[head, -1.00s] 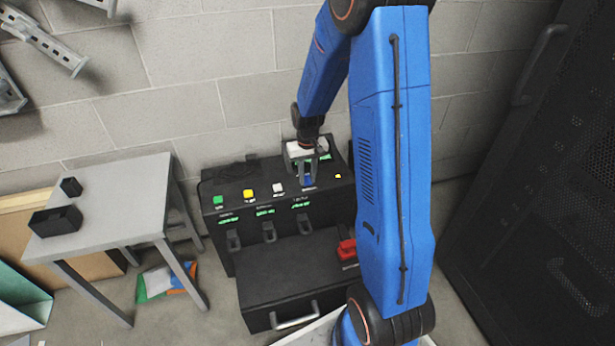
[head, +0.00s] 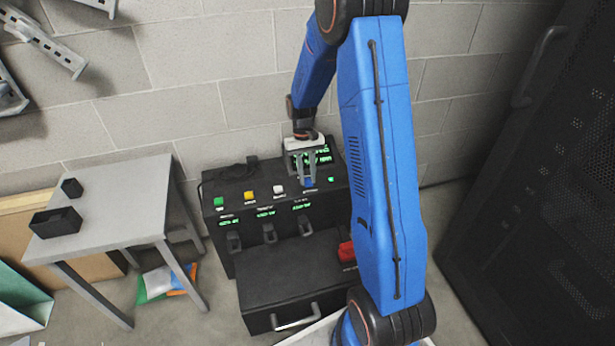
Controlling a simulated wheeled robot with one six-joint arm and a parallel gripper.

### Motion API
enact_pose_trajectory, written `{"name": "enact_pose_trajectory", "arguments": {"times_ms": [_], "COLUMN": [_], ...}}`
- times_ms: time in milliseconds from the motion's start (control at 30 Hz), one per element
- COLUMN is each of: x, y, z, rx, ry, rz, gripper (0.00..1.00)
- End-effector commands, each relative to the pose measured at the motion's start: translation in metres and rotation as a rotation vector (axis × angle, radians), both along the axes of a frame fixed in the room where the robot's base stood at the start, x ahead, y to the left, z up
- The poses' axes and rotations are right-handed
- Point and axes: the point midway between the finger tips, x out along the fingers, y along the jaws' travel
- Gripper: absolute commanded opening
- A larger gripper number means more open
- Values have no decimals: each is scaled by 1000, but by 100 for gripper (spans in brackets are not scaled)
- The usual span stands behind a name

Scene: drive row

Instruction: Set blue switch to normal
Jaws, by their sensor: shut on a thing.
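The blue switch (head: 308,184) sits on the sloped top of the black console (head: 222,186), right of the white button. My gripper (head: 307,179) reaches down from above with its fingers around the blue switch, shut on it. The fingers hide part of the switch, so its exact setting cannot be read. A small light (head: 331,179) right of it shows green. A display with green text (head: 322,155) is partly behind my gripper.
Green (head: 219,202), yellow (head: 249,196) and white (head: 279,190) buttons stand in a row to the left. A red handle (head: 347,251) is low on the right. A grey table (head: 120,195) stands left; a dark mesh cabinet (head: 545,200) stands right.

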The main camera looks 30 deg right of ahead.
Motion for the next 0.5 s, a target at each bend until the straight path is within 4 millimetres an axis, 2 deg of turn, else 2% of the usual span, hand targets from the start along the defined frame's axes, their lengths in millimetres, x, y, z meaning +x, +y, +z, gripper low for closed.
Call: {"name": "enact_pose_trajectory", "arguments": {"times_ms": [133,167,233,500], "x": [0,0,0,0], "y": [0,0,0,0], "z": [0,0,0,0], "rx": [0,0,0,0], "ry": [-1,-2,-2,-2], "rz": [0,0,0,0], "gripper": [1,26,42,42]}}
